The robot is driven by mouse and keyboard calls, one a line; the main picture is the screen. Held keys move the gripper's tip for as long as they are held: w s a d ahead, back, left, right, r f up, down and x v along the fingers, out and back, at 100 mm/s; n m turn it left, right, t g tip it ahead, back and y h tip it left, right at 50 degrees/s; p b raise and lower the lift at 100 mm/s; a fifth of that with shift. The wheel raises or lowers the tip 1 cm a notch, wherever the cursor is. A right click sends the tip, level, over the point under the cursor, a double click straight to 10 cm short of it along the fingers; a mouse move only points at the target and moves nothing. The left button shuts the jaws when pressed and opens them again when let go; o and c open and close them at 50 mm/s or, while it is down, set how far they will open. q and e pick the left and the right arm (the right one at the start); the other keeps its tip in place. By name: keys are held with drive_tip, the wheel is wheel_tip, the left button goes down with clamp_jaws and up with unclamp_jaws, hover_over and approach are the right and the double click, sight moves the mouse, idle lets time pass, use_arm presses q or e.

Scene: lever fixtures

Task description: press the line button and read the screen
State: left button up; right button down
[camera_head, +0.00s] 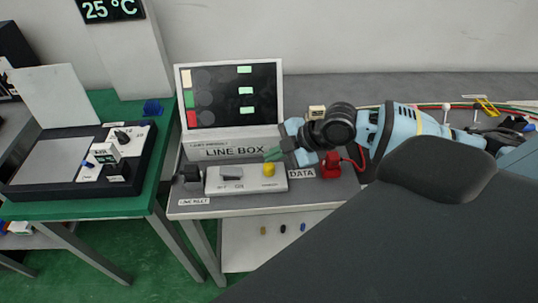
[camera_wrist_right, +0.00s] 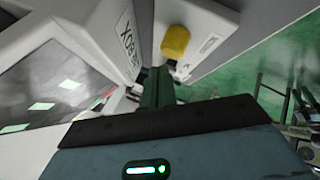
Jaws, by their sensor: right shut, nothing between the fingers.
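The line box (camera_head: 225,149) stands on the grey table with a dark screen (camera_head: 225,100) above its "LINE BOX" label. The screen has cream, green and red squares down its left side, faint dark discs, and pale green bars on the right; any text is too small to read. A yellow button (camera_head: 269,170) sits on the low panel in front and also shows in the right wrist view (camera_wrist_right: 175,42). My right gripper (camera_head: 272,154) is shut and empty, its tips just behind the yellow button, apparently apart from it. The green fingers also show in the right wrist view (camera_wrist_right: 157,88). My left gripper is not in view.
The low panel (camera_head: 222,187) also carries a grey rocker switch (camera_head: 231,173). A black knob (camera_head: 190,173) is at its left. A red connector (camera_head: 331,166) with a cable stands right of the "DATA" label. A green table (camera_head: 137,206) with another fixture is at the left.

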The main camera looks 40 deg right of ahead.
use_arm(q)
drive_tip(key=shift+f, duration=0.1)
use_arm(e)
drive_tip(key=shift+f, duration=0.2)
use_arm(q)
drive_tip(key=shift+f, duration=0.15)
use_arm(e)
drive_tip(key=shift+f, duration=0.25)
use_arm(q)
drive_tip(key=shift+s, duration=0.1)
use_arm(e)
drive_tip(key=shift+f, duration=0.3)
idle(0.5)
use_arm(q)
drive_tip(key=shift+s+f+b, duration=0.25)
drive_tip(key=shift+b, duration=0.1)
use_arm(e)
drive_tip(key=shift+f, duration=0.35)
drive_tip(key=shift+r, duration=0.15)
drive_tip(key=shift+r+p, duration=0.45)
drive_tip(key=shift+r, duration=0.15)
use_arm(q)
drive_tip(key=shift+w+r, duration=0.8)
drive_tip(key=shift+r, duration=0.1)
use_arm(e)
drive_tip(key=shift+r, duration=0.3)
